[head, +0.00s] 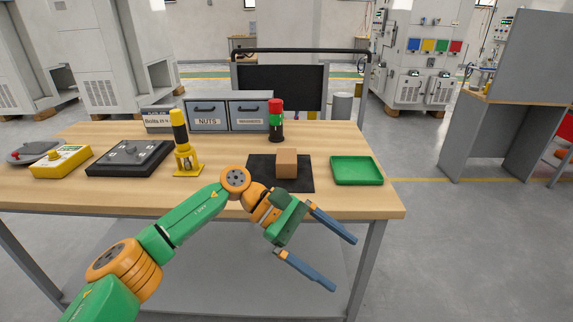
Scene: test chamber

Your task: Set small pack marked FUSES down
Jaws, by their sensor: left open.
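A small brown box (287,163) stands on the black mat (304,186) on the workbench. No FUSES marking can be read on it from here, so I cannot tell for sure that it is the named pack. My left gripper (345,265) is open and empty, with its two blue fingers spread apart. It is in front of the bench's front edge in the picture, below and right of the box, and not touching it. My right gripper is not in view.
On the wooden bench (225,201), a green tray (357,183) is right of the mat. A red-green beacon (276,122) stands behind it. Left are a yellow-black tool (185,160), a dark plate (128,166) and a yellow box (62,167). Drawers marked NUTS (209,116) stand behind.

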